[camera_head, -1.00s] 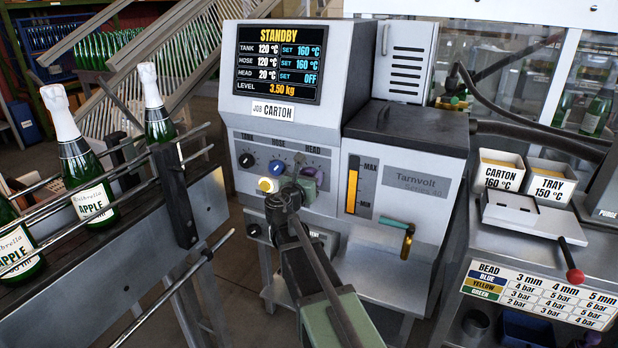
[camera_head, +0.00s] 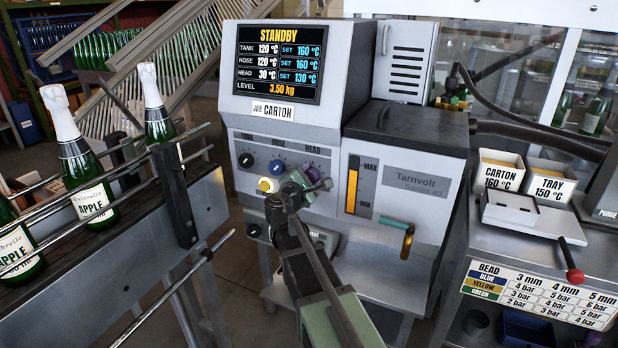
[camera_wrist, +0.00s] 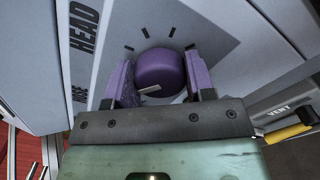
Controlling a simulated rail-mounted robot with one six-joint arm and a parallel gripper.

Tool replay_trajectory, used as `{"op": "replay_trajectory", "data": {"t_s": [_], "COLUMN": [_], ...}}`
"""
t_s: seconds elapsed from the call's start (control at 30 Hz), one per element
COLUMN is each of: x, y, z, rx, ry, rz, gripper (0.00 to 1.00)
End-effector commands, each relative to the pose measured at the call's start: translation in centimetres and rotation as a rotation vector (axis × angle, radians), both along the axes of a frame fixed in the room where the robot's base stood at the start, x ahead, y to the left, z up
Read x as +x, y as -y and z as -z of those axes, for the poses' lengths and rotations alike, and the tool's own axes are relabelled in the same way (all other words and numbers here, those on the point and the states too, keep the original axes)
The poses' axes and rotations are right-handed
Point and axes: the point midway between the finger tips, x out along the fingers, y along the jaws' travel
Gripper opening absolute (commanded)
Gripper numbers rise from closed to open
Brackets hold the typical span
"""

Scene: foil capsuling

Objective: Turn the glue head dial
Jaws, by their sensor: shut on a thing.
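The purple head dial (camera_wrist: 160,72) sits on the machine's grey panel, under the HEAD label, and has a white pointer mark. In the wrist view my gripper (camera_wrist: 161,85) has one finger on each side of it, shut on the dial. In the head view my gripper (camera_head: 310,183) is at the dial (camera_head: 311,172), which it partly covers. The display (camera_head: 278,64) reads STANDBY, with TANK 120 °C set 160, HOSE 120 °C set 160, and HEAD 30 °C set 130. The label below it says JOB CARTON.
The black tank dial (camera_head: 246,160) and blue hose dial (camera_head: 277,167) are left of the head dial. A yellow button (camera_head: 267,185) lies close to my wrist. A teal-handled valve (camera_head: 401,226) is to the right. Bottles (camera_head: 84,165) stand on the conveyor at left.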

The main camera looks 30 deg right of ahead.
Motion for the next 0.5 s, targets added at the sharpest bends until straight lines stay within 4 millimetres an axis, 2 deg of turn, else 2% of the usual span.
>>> {"op": "replay_trajectory", "data": {"t_s": [0.5], "x": [-0.08], "y": [-0.01], "z": [0.06], "rx": [0.304], "ry": [0.379], "rz": [0.001], "gripper": [0.26]}}
